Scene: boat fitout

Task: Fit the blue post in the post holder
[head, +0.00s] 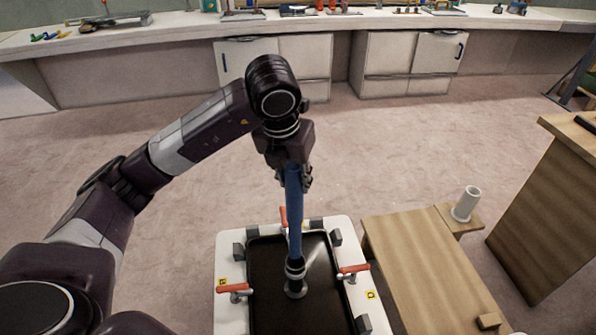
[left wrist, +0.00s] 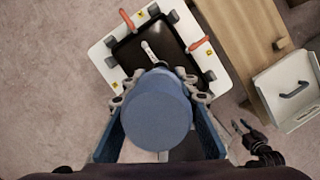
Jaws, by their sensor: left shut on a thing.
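My left gripper (head: 294,180) is shut on the upper part of the blue post (head: 294,215), which hangs nearly upright. In the left wrist view, the post's round blue end (left wrist: 158,112) lies between the fingers and hides what is below. In the head view, a grey collar and round foot (head: 295,288) show at the post's lower end, over a black panel; I cannot tell whether they touch it. A pale upright tube (head: 466,204), which looks like the post holder, stands apart to the right. My right gripper (left wrist: 247,137) shows small in the left wrist view; its opening is unclear.
The black panel sits in a white frame (head: 228,245) with red-handled clamps (head: 234,288) and dark blocks. A wooden bench (head: 420,265) lies to its right, with a taller wooden unit (head: 545,205) beyond. Open floor separates these from the back counter (head: 180,30).

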